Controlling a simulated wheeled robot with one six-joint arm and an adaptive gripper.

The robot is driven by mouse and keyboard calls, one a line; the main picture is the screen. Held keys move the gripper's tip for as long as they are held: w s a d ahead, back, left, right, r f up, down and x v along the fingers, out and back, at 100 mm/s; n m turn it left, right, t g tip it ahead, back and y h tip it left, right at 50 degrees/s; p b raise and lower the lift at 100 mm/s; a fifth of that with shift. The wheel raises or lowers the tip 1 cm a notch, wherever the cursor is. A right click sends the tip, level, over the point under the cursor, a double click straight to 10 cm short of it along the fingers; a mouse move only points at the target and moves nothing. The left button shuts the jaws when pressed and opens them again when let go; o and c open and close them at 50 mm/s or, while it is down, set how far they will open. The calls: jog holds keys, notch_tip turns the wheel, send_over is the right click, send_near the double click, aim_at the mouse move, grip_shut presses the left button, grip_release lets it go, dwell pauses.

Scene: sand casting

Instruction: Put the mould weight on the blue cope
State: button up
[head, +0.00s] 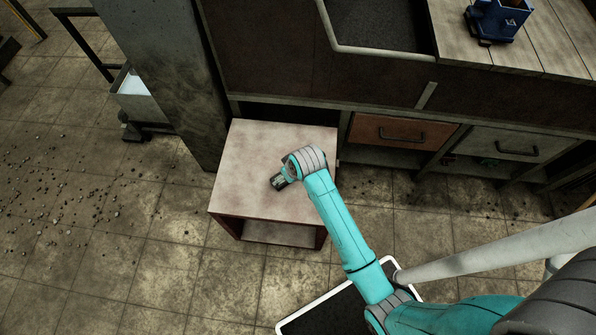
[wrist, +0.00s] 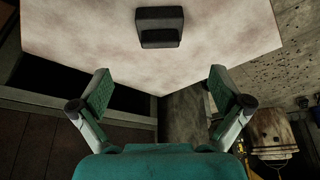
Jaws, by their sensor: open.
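The mould weight (wrist: 160,26) is a dark block with a raised step. It lies on the pale top of a small table (wrist: 90,45) in the wrist view. My gripper (wrist: 160,85) is open and empty, its two teal-padded fingers wide apart; the weight is ahead of the gap between them, not touched. In the head view my wrist is over the small table (head: 235,190), and a small dark shape beside it cannot be told apart as weight or gripper.
The bench (head: 450,45) has a dark sunken bin (head: 380,25) with a pale rim left of the cope. Drawers (head: 400,132) lie below. A concrete pillar (head: 165,70) stands left of the small table. Tiled floor (head: 110,230) at left is open, with scattered debris.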

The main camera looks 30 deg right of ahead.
jog(key=shift+r, duration=0.1)
jog(key=s+r+m+t, duration=0.1)
jog(key=s+t, duration=0.4)
jog(key=s, duration=1.4)
jog(key=s+r+t, duration=0.2)
jog(key=s+r, duration=0.6)
jog(key=r, duration=0.3)
jog(key=s+r+t, duration=0.3)
jog(key=s+r, duration=0.6)
jog(key=r, duration=0.2)
jog(key=shift+r+m+h, duration=0.25)
jog(key=shift+m+h, duration=0.05)
jog(key=shift+m, duration=0.1)
